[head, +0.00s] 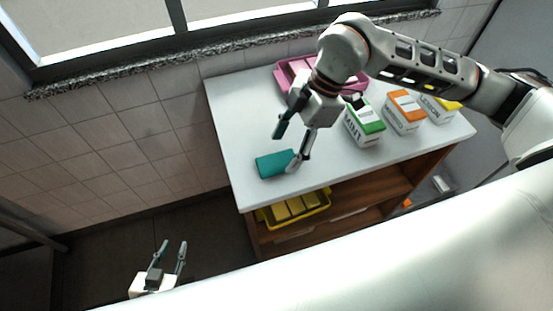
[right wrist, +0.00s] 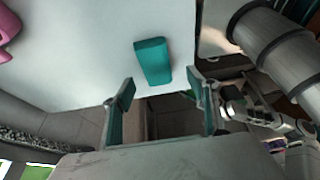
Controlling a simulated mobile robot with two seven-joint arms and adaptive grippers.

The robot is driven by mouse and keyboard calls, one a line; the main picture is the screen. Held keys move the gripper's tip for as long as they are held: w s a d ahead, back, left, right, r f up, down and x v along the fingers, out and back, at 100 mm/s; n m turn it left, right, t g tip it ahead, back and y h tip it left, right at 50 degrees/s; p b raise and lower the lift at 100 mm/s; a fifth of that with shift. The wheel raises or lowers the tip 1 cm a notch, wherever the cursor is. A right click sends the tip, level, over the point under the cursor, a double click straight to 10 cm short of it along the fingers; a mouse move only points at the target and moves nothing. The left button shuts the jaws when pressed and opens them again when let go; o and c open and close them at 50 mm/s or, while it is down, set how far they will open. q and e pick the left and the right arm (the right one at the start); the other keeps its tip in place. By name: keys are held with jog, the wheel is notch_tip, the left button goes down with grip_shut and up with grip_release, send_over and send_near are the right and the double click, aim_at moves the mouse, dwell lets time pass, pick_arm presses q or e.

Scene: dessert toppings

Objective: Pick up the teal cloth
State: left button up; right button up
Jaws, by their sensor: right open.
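The teal cloth (head: 273,164) is a small folded block lying on the white counter top near its left front part. It also shows in the right wrist view (right wrist: 152,61), ahead of the fingers. My right gripper (head: 285,150) is open and above the counter, close to the cloth. In the right wrist view its two fingers (right wrist: 160,100) are spread with nothing between them, and the cloth lies just beyond their tips. My left gripper (head: 172,246) is open and empty, low at the left, away from the counter.
A pink tray (head: 283,80) stands at the back of the counter (head: 235,120). A yellow tray (head: 262,215) is on the shelf below. The counter's left part is clear.

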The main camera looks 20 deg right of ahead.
aim_at(278, 160)
jog(key=x, duration=0.3)
jog(key=shift+w+f+p, duration=0.35)
pick_arm(q)
jog(key=shift+w+r, duration=0.6)
jog(key=shift+r, duration=0.25)
pick_arm(e)
jog(key=shift+a+f, duration=0.2)
jog(key=shift+f, duration=0.4)
pick_arm(q)
jog(key=shift+s+f, duration=0.2)
jog(key=shift+f, duration=0.2)
pick_arm(e)
jog(key=shift+f, duration=0.25)
jog(key=c, duration=1.2)
pick_arm(q)
jog(key=shift+r, duration=0.1)
pick_arm(e)
jog(key=shift+c, duration=0.2)
pick_arm(q)
jog(key=shift+r, duration=0.1)
pick_arm(e)
jog(key=shift+r, duration=0.15)
